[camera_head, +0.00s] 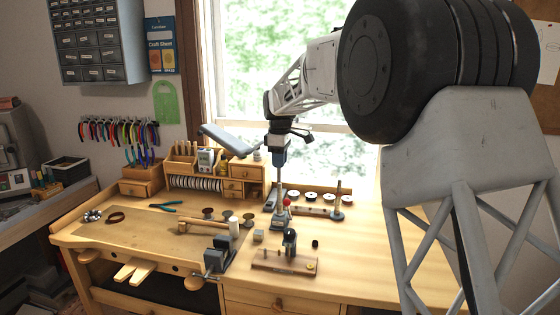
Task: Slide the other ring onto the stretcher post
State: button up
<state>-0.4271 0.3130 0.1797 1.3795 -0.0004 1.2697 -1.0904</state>
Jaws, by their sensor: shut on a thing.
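My gripper (280,158) points straight down over the middle of the workbench, its fingers shut. The ring between them is too small to make out here. Directly below the fingers stands a slim grey upright post (280,188), which appears to be the stretcher post, on a grey base (278,220) with a red ball knob (287,202) beside it. The post's top meets the fingertips in the picture; I cannot tell whether they touch. I cannot see clearly whether a ring sits lower on the post.
A dark post tool on a wooden base (268,265) stands in front. A vise (218,256) and a mallet (208,228) are at left. The right bench top (375,240) is clear.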

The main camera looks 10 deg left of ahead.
jog(key=shift+f, duration=0.1)
jog(key=shift+f, duration=2.2)
jog(key=shift+f, duration=1.7)
jog(key=o, duration=1)
jog(key=shift+r, duration=3.9)
jog(key=shift+d, duration=0.1)
